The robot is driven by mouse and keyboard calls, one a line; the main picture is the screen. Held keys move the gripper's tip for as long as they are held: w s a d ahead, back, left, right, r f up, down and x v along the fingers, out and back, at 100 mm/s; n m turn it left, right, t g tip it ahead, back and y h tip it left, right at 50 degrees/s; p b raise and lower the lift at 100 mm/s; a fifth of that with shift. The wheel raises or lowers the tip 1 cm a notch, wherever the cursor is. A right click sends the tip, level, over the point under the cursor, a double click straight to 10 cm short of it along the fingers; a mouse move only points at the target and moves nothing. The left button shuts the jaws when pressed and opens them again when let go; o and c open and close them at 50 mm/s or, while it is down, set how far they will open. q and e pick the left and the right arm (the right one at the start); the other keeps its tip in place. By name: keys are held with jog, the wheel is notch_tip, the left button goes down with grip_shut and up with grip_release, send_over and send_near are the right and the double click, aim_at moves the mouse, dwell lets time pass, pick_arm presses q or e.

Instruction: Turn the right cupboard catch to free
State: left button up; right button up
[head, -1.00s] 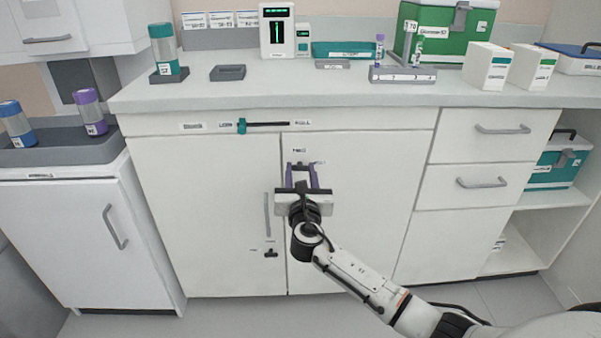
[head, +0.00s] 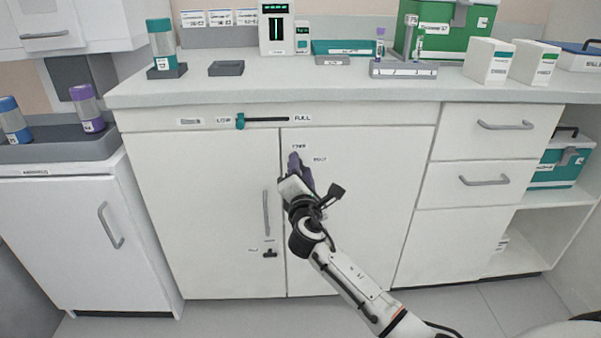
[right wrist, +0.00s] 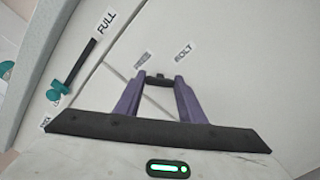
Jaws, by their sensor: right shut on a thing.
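The right cupboard catch is a small dark piece (right wrist: 158,79) held between the purple fingertips of my right gripper (right wrist: 160,82) in the right wrist view. The FREE label (right wrist: 142,61) and the BOLT label (right wrist: 184,51) sit just beyond it. In the head view my right gripper (head: 299,166) is at the top left of the right cupboard door (head: 365,210) and hides the catch. FREE (head: 299,146) is above the fingers and BOLT (head: 320,160) is to their right. The gripper is rolled to a slant. My left gripper is out of view.
Left of my right arm are the left door's vertical handle (head: 266,213) and a low dark catch (head: 270,253). A teal slider (head: 240,121) runs along the panel above. Drawers with grey handles (head: 484,181) stand to the right. The counter (head: 300,91) carries several items.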

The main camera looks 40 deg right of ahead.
pick_arm(q)
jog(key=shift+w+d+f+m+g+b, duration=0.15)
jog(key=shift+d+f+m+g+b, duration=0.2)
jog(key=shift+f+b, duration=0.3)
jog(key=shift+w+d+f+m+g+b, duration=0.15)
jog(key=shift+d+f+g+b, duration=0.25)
jog(key=shift+b, duration=0.35)
pick_arm(e)
jog(key=shift+f+m, duration=0.1)
jog(key=shift+m, duration=3.3)
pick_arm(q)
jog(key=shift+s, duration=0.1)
pick_arm(e)
jog(key=o, duration=1)
jog(key=shift+o, duration=0.2)
pick_arm(q)
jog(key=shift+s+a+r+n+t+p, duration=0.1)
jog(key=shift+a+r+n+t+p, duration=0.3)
jog(key=shift+p, duration=0.55)
pick_arm(e)
jog(key=v, duration=1)
jog(key=shift+s, duration=0.15)
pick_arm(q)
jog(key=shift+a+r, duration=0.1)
pick_arm(e)
jog(key=shift+a, duration=0.1)
